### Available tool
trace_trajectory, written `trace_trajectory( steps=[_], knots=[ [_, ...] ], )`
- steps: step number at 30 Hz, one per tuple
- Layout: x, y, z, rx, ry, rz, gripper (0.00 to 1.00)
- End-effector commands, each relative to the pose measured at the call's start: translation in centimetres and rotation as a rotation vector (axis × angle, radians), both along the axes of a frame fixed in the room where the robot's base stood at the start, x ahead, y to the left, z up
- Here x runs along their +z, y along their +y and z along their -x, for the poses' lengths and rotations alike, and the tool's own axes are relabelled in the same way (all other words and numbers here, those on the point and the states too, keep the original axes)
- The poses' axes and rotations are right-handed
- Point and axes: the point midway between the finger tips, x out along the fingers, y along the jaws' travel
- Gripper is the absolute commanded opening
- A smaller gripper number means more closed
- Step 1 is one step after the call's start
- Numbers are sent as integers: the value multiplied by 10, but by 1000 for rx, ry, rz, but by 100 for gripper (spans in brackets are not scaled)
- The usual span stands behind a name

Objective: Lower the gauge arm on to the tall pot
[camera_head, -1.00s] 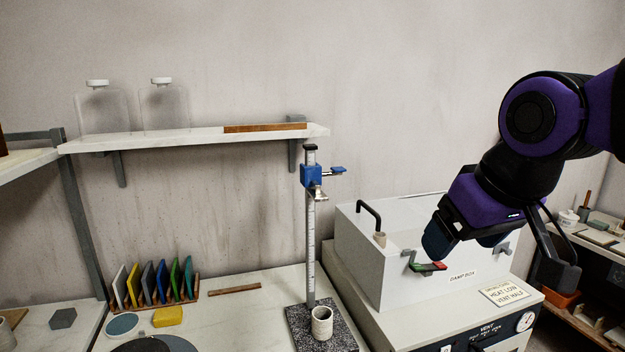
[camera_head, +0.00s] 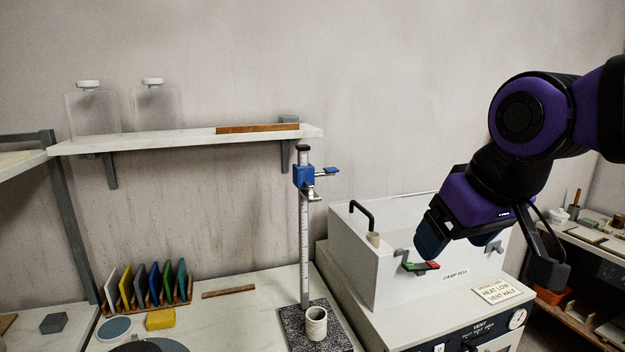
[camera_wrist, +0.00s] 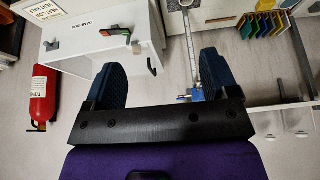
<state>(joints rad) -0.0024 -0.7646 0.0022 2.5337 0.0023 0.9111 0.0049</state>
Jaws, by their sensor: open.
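The height gauge (camera_head: 305,235) stands upright on a speckled stone base, with a ruled metal column. Its blue slider (camera_head: 304,177), with the short gauge arm (camera_head: 315,196), is near the top of the column, well above the pot. The pale tall pot (camera_head: 316,324) stands upright on the base in front of the column. My gripper (camera_head: 460,240) is to the right of the gauge, in front of the damp box, apart from both. In the wrist view my open gripper (camera_wrist: 160,68) holds nothing. The gauge column (camera_wrist: 190,45) shows there between the fingers, nearer the right one.
The white damp box (camera_head: 385,265) with a black bent handle (camera_head: 363,210) stands right of the gauge. A wall shelf (camera_head: 190,139) with two clear bottles is behind, left of the column. Coloured tiles (camera_head: 145,287) stand in a rack at left. A red extinguisher (camera_wrist: 43,98) shows in the wrist view.

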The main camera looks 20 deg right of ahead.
Motion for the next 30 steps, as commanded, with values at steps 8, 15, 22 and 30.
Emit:
trace_trajectory(
  steps=[8, 15, 22, 30],
  knots=[
    [11, 1, -15, 3, -5, -2, 34],
    [60, 5, -92, 5, -32, -8, 0],
    [99, 16, -183, 4, -66, -9, 0],
    [123, 36, -284, 2, -106, -2, 0]
  ],
)
